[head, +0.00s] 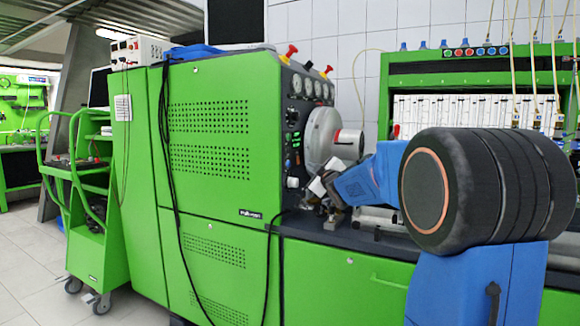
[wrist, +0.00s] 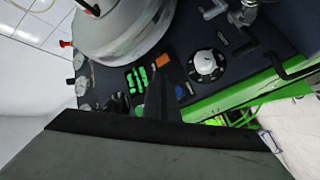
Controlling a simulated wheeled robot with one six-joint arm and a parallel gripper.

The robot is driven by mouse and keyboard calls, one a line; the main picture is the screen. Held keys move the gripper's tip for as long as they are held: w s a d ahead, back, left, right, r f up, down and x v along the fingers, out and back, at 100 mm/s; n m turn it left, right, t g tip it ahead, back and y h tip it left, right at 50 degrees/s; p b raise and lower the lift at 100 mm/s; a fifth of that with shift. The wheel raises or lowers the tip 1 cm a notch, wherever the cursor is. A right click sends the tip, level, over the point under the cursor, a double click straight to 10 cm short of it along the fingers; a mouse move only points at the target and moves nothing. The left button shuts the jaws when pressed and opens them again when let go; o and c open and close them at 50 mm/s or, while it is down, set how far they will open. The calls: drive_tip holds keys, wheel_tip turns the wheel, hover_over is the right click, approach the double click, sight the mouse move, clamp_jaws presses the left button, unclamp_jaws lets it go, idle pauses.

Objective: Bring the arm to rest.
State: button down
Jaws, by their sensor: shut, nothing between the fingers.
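My arm, blue with a large black joint, reaches left over the bench in the head view. My gripper (head: 318,187) is at its far end, small and partly hidden, in front of the green test bench's control panel (head: 293,115). In the wrist view my gripper (wrist: 158,90) shows as a dark finger above a wide grey body. It is shut and empty. Behind it are the panel's green-lit displays (wrist: 137,79), an orange switch (wrist: 162,60) and a white-marked dial (wrist: 206,66). I cannot tell the exact gap to the panel.
A silver round housing (head: 320,132) sticks out beside the gripper. The dark worktop (head: 310,228) with metal fittings lies below. A green cabinet with glass tubes (head: 430,108) stands behind the arm. A green trolley (head: 90,215) stands left; floor in front of it is clear.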

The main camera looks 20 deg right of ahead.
idle(0.3)
drive_tip(key=s+a+f+m+g+y, duration=0.1)
drive_tip(key=s+a+f+g, duration=0.3)
drive_tip(key=s, duration=1.2)
drive_tip(key=s+a+f+m+g, duration=0.4)
drive_tip(key=s+a+f, duration=0.7)
drive_tip(key=s+f, duration=0.5)
drive_tip(key=s+a+f+m+g+y, duration=0.1)
drive_tip(key=s+a+f+m+g, duration=0.2)
drive_tip(key=s+f, duration=0.7)
drive_tip(key=s+a+g, duration=0.2)
drive_tip(key=s+a, duration=0.2)
drive_tip(key=s, duration=0.4)
drive_tip(key=shift+a+g+y, duration=0.2)
drive_tip(key=shift+g+y, duration=0.1)
drive_tip(key=shift+g, duration=0.1)
